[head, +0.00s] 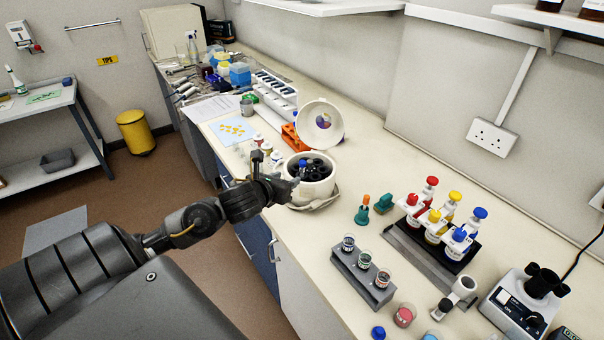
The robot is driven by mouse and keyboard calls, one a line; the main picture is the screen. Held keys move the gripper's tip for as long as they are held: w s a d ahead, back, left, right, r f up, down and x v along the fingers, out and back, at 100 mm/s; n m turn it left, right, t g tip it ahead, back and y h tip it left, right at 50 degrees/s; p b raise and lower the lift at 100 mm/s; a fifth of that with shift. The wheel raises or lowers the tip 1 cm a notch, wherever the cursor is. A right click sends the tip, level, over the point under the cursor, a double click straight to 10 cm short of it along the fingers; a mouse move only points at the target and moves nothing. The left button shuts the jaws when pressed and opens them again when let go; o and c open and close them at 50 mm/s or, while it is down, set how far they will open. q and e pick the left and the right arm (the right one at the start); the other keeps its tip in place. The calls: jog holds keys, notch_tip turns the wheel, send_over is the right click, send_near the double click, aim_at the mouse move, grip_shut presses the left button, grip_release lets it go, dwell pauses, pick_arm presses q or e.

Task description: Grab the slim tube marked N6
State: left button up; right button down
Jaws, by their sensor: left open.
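No label reading N6 can be made out, so I cannot tell which tube is the slim one marked N6. A white round pot-like device (318,187) stands open on the bench, its round lid (308,112) tipped up behind it. Dark contents (315,166) with a small blue part show inside it. My left gripper (288,184) is open at the near left side of this device, low against its wall in the picture; I cannot tell if they touch. My right gripper is not in view.
A grey rack (345,262) with several small vials stands on the bench front. Right of it are a black rack (413,254) with red, yellow and blue capped bottles and a microscope-like device (520,303).

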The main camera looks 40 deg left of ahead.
aim_at(301, 166)
pick_arm(q)
jog(key=shift+m, duration=0.4)
jog(key=x, duration=0.2)
jog(key=p+x, duration=0.1)
jog(key=r+x, duration=0.1)
jog(key=x, duration=0.1)
jog(key=shift+w+a+f, duration=0.15)
jog(key=shift+w, duration=0.35)
jog(key=shift+w+a+p, duration=0.15)
jog(key=shift+w+p, duration=0.15)
jog(key=shift+p, duration=0.4)
jog(key=p+x, duration=0.2)
jog(key=x, duration=0.1)
jog(key=shift+w+a+f, duration=0.1)
jog(key=shift+w+a, duration=0.1)
jog(key=shift+a, duration=0.05)
jog(key=shift+w+f, duration=0.3)
jog(key=shift+w, duration=0.15)
jog(key=shift+s, duration=0.1)
grip_shut()
